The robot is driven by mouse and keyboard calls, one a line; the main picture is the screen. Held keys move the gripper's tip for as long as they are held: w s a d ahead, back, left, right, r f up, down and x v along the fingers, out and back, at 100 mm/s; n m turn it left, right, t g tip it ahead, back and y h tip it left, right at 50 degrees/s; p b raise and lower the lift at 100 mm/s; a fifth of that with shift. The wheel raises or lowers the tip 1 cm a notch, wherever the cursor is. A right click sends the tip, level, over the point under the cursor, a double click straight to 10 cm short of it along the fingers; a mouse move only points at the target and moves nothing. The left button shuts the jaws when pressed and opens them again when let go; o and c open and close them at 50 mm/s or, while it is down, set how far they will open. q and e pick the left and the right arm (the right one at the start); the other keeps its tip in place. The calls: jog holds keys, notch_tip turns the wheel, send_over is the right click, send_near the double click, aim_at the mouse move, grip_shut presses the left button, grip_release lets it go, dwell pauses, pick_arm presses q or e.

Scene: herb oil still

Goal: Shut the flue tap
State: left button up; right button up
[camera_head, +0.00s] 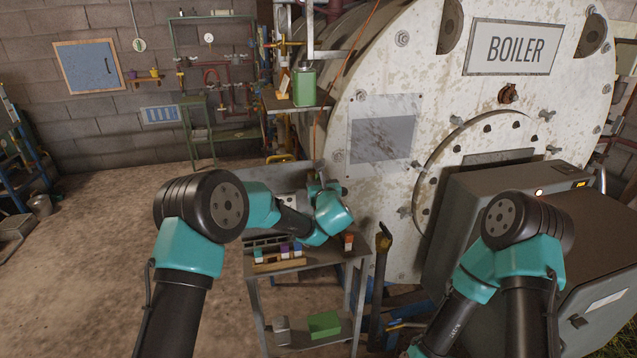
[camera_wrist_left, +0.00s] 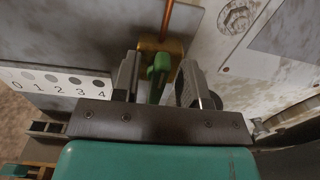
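The flue tap shows in the left wrist view as a green lever handle (camera_wrist_left: 159,72) on a brass body (camera_wrist_left: 172,46), with a copper pipe (camera_wrist_left: 166,20) rising from it. My left gripper (camera_wrist_left: 157,80) is open, one finger on each side of the green handle. A gap shows on the left of the handle; on the right I cannot tell whether the finger touches. In the head view my left gripper (camera_head: 318,180) is by the back of the small bench, beside the boiler, and hides the tap. My right arm reaches down at lower right; its gripper is out of view.
A plate marked 0 to 4 (camera_wrist_left: 55,83) lies left of the fingers. The white boiler (camera_head: 385,65) stands close on the right. The metal bench (camera_head: 312,262) holds small coloured blocks, with a green box (camera_head: 324,323) below. Open floor lies left.

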pick_arm(q)
jog(key=shift+c, duration=0.4)
grip_shut()
jog(key=shift+n, duration=0.4)
jog(key=n, duration=0.3)
jog(key=shift+s+a+n, duration=0.1)
jog(key=shift+a+n, duration=0.2)
jog(key=n, duration=0.4)
jog(key=f+n, duration=0.1)
jog(key=n, duration=0.4)
jog(key=a+n, duration=0.1)
jog(key=n, duration=0.4)
jog(key=shift+s+f, duration=0.15)
jog(key=shift+f, duration=0.25)
